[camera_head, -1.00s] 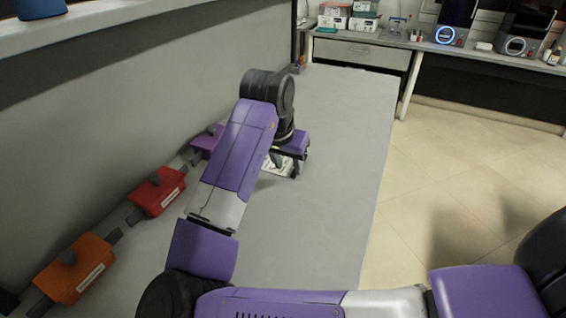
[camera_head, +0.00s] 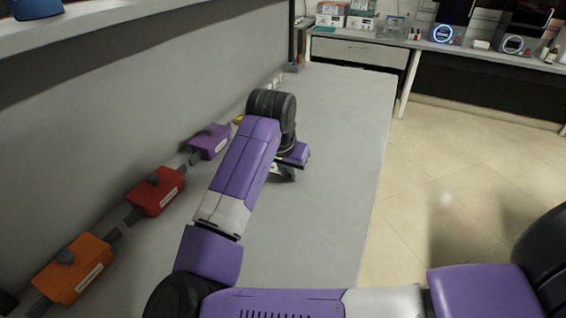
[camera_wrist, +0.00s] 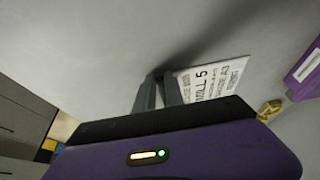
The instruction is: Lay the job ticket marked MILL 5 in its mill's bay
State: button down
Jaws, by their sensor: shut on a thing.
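The job ticket (camera_wrist: 213,79) is a white card with black print, and "MILL 5" reads on it in the wrist view. My gripper (camera_wrist: 160,88) is shut on the ticket's near edge. A dark shadow lies beside the card on the grey surface; I cannot tell how high it is held. In the head view my gripper (camera_head: 286,173) is over the grey bench, and the ticket is mostly hidden there. A purple box (camera_head: 209,141), a red box (camera_head: 156,192) and an orange box (camera_head: 74,268) line the wall, each with a white label too small to read.
A small yellow fitting (camera_head: 239,119) sits past the purple box; it shows in the wrist view (camera_wrist: 268,110). The grey bench (camera_head: 345,130) is clear to the right of my arm. A wall runs along the left. A far counter (camera_head: 360,52) holds boxes and machines.

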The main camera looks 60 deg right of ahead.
notch_tip(320, 180, up, 20)
jog(key=shift+p, duration=0.45)
jog(key=shift+r, duration=0.1)
